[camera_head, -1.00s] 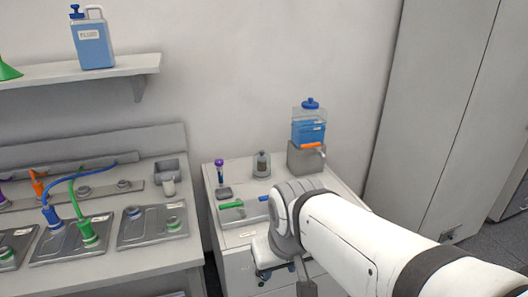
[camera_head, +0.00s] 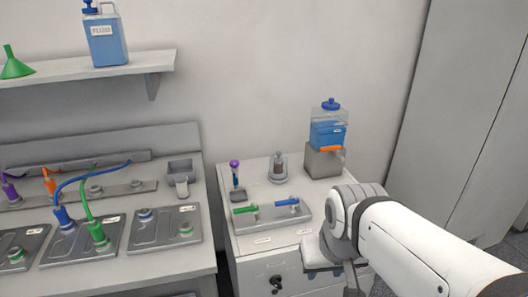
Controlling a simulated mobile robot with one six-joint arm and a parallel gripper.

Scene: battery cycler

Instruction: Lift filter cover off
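No part is clearly marked as a filter cover. A small clear jar (camera_head: 279,168) with a dark brown core stands on the white cabinet, left of a blue-liquid tank (camera_head: 328,132). The tank has a blue knobbed lid (camera_head: 331,104) and an orange-handled tap, and sits on a grey block. Whether the jar's clear shell or the tank's lid is the filter cover, I cannot tell. My white arm reaches in from the lower right, its grey wrist in front of the cabinet, apart from jar and tank. My gripper's fingertips do not show.
A grey tray (camera_head: 262,227) with a green and a blue handle lies at the cabinet's front. A purple-topped tool (camera_head: 235,172) stands left of the jar. The left bench (camera_head: 190,254) holds panels with cables. A shelf (camera_head: 120,69) carries a fluid jug (camera_head: 105,40) and green funnel.

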